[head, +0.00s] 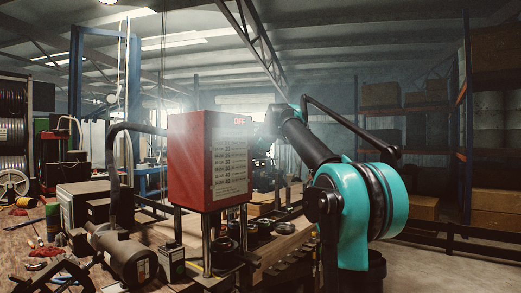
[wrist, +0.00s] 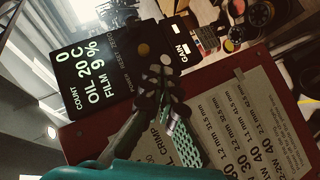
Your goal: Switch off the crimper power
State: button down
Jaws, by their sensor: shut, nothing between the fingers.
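The crimper is a red box (head: 185,160) on posts at the middle of the head view, with a printed chart on its side and a small lit "OFF" (head: 239,121) near its top edge. Small print with the word "POWER" and round pale buttons (wrist: 143,50) run along the panel's edge. My gripper (wrist: 165,80) is shut and empty, its tips close to these buttons and partly covering them. I cannot tell whether they touch. The head view hides my gripper behind the box.
The chart plate (wrist: 262,125) lies beside my fingers in the wrist view. A cluttered workbench (head: 20,240) with tools and a motor (head: 125,258) is at the left. Shelving (head: 462,120) stands at the right, with open floor in front.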

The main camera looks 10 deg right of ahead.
jog(key=shift+r, duration=0.2)
jog(key=shift+r, duration=0.65)
jog(key=a+f+v, duration=0.1)
jog(key=v, duration=1.2)
jog(key=shift+s+a, duration=0.3)
jog(key=shift+s, duration=0.05)
jog(key=shift+f, duration=0.25)
